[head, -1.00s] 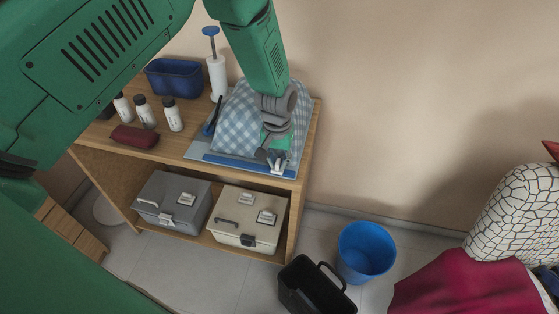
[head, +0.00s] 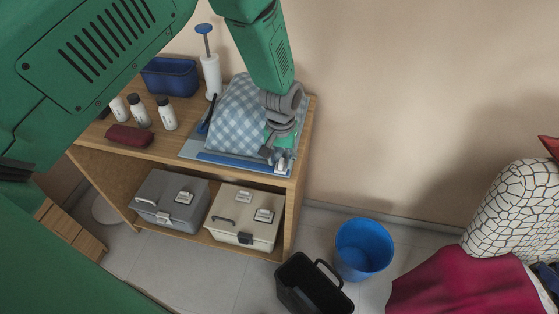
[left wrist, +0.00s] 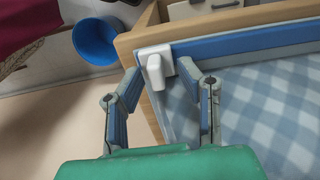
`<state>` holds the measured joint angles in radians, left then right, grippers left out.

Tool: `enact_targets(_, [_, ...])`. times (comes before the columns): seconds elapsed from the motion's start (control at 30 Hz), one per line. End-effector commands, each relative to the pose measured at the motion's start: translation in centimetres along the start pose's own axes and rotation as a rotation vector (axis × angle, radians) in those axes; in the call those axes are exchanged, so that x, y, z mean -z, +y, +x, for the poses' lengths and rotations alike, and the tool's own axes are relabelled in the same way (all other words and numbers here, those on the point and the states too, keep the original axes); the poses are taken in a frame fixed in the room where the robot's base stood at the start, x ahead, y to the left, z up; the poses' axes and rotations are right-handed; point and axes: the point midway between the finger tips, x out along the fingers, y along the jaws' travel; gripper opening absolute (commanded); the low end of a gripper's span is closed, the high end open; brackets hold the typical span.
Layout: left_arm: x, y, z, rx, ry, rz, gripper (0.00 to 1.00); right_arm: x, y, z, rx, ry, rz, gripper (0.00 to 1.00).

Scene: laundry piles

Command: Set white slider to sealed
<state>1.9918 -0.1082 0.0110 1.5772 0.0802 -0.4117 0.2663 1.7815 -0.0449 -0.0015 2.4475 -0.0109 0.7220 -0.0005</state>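The white slider (left wrist: 155,62) sits at one end of the blue strip (left wrist: 250,42) on the edge of a blue-checked bag (left wrist: 265,100). In the head view the slider (head: 282,166) is at the front right corner of the bag (head: 238,118), on the wooden shelf's top. My left gripper (left wrist: 158,76) has its fingers apart, one fingertip on each side of the slider. Whether they touch it I cannot tell. In the head view the left gripper (head: 277,154) hides part of that corner. My right gripper is not in view.
On the shelf top (head: 160,148) stand a blue bin (head: 170,77), a white pump (head: 210,75), several small bottles and a dark red case (head: 129,136). Two boxes sit below. A blue bucket (head: 364,248) and black bin (head: 312,287) stand on the floor.

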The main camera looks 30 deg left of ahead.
Motion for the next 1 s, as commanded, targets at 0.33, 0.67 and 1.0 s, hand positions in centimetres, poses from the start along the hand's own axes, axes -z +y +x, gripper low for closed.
enact_targets(0.33, [0.4, -0.9, -6.9, -0.012, 0.001, 0.0, 0.32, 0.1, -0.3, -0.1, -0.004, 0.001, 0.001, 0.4])
enact_targets(0.67, [0.5, -1.4, -10.5, -0.015, -0.004, -0.001, 0.32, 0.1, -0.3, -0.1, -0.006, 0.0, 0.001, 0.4])
enact_targets(1.0, [0.3, -0.8, -10.8, -0.009, -0.003, 0.001, 0.32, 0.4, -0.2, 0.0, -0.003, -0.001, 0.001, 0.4])
